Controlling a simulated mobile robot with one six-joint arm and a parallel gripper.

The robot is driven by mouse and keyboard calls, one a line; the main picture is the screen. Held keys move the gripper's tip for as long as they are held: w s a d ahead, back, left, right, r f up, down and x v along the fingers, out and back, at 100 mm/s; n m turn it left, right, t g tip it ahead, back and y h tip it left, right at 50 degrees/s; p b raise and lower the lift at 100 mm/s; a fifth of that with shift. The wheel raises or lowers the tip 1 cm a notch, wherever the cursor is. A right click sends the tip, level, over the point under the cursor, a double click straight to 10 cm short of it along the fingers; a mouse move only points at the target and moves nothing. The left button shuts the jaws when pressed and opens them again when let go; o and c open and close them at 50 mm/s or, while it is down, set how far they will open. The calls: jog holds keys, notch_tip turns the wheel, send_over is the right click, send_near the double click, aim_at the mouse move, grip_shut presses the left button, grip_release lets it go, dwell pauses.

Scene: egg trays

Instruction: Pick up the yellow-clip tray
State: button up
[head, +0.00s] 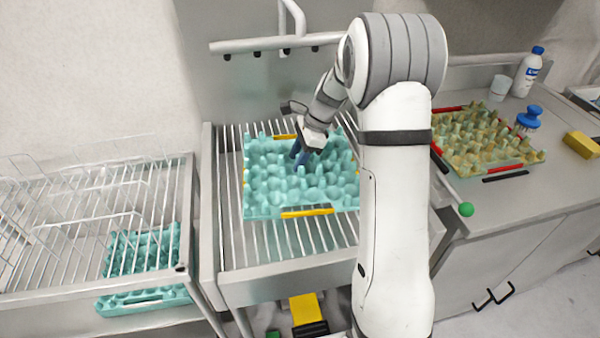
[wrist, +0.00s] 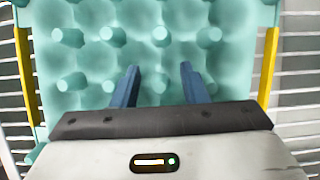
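The yellow-clip tray (head: 262,206) is a teal egg tray with a yellow clip on its near edge and another on its far edge. It lies on the metal rack in the middle of the head view. In the wrist view the tray (wrist: 85,50) fills the upper middle, with a yellow clip at its left and right sides. My gripper (head: 301,158) is over the tray's middle, pointing down. Its two blue fingers (wrist: 158,75) are apart, with only tray surface showing between them. I cannot tell whether the fingertips touch the tray.
A red-clip tray (head: 532,157), dirty yellow-green, lies on the right counter near a blue brush (head: 529,118), a white bottle (head: 527,72) and a yellow sponge (head: 582,145). Another teal tray (head: 143,299) is under the left wire rack (head: 60,225). A tap pipe (head: 275,44) hangs behind the rack.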

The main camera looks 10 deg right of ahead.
jog(key=shift+c, duration=0.2)
grip_shut()
jog(key=shift+r, duration=0.15)
jog(key=shift+r, duration=0.6)
notch_tip(320, 180, up, 2)
jog(key=shift+r, duration=0.2)
jog(key=s+b, duration=0.2)
jog(key=s, duration=1.6)
jog(key=shift+f, duration=0.15)
